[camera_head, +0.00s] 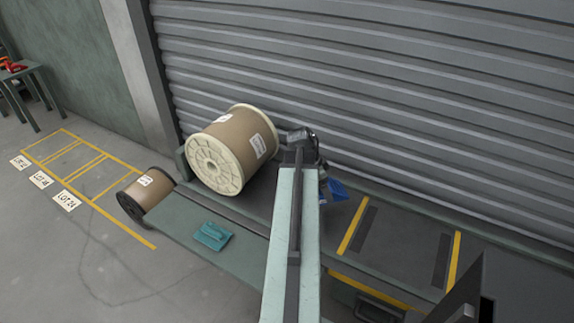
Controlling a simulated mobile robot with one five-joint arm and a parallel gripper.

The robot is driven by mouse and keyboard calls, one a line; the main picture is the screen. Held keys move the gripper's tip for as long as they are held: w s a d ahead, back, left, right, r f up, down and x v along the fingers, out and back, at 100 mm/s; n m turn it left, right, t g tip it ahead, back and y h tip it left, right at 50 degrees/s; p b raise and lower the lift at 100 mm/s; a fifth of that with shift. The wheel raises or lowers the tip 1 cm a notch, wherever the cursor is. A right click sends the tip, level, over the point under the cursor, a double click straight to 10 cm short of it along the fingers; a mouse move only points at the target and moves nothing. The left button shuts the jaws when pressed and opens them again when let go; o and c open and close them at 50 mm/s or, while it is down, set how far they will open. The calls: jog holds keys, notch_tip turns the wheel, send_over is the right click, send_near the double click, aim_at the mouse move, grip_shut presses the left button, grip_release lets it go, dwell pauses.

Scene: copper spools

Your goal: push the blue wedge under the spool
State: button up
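A large spool (235,147), wound in brown with cream flanges, lies on its side on a low dark platform (258,200). A blue piece (338,189), likely the blue wedge, shows to the right of my arm, with the arm partly in front of it. My gripper (323,186) is at the far end of the arm, right of the spool and close beside the blue piece. Its fingers are mostly hidden, so I cannot tell whether they touch or hold the piece. The spool and the blue piece are apart, with my arm between them in the picture.
A teal block (212,236) lies on the platform's front ledge (178,222). A smaller brown spool (147,193) with dark flanges is on the floor at left, near yellow lines and lot labels (41,180). A grey shutter (400,100) closes the back. Yellow-marked platform at right is clear.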

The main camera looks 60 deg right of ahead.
jog(key=w+d+r+n+t+y+p, duration=0.15)
jog(key=w+n+t, duration=0.25)
jog(key=w+n, duration=0.7)
jog(key=w+r+n+t+y+p, duration=0.15)
jog(key=w+n+t, duration=0.25)
jog(key=n, duration=1.2)
jog(key=f+b, duration=1.1)
jog(key=shift+a+f+b, duration=0.2)
jog(key=shift+f+b, duration=0.15)
jog(key=shift+b, duration=0.05)
jog(key=shift+f+b, duration=0.25)
jog(key=shift+b, duration=0.05)
jog(key=o, duration=2)
jog(key=p+v, duration=0.7)
jog(key=shift+r, duration=0.4)
